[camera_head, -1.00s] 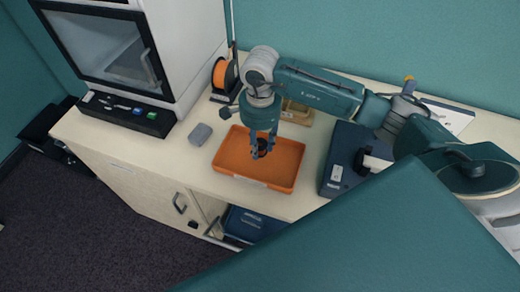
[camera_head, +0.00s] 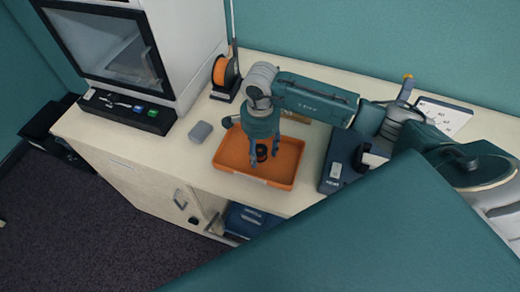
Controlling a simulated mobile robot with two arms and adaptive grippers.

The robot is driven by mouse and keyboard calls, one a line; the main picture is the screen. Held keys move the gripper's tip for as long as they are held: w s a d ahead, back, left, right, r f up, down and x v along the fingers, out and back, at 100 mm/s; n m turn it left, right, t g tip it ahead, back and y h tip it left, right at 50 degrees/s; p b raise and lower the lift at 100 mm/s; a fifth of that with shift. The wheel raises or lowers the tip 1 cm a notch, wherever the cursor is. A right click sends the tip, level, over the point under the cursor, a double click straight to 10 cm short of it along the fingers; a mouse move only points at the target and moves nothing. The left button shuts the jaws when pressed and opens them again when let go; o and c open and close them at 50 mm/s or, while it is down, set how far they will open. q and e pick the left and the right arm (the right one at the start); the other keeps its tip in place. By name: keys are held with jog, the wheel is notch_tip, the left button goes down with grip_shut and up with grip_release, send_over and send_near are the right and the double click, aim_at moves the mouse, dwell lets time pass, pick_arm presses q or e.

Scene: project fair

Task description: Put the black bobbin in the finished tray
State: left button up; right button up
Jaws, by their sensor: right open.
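The black bobbin (camera_head: 262,152) lies inside the orange tray (camera_head: 233,166) on the counter, near the tray's middle. My right gripper (camera_head: 263,160) is just above the tray, pointing down, with its fingers apart on either side of the bobbin. Whether the fingers touch the bobbin cannot be seen. My left gripper is not in view.
A large white machine with a dark window (camera_head: 108,48) stands at the left of the counter. An orange spool (camera_head: 221,70) on a stand is behind the tray. A grey block (camera_head: 200,131) lies left of the tray, and a dark blue box (camera_head: 343,158) is to the right.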

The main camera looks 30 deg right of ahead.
jog(key=shift+r+p, duration=0.25)
jog(key=shift+p, duration=0.05)
notch_tip(320, 180, up, 12)
jog(key=b, duration=0.4)
jog(key=shift+b, duration=0.35)
jog(key=shift+f, duration=0.15)
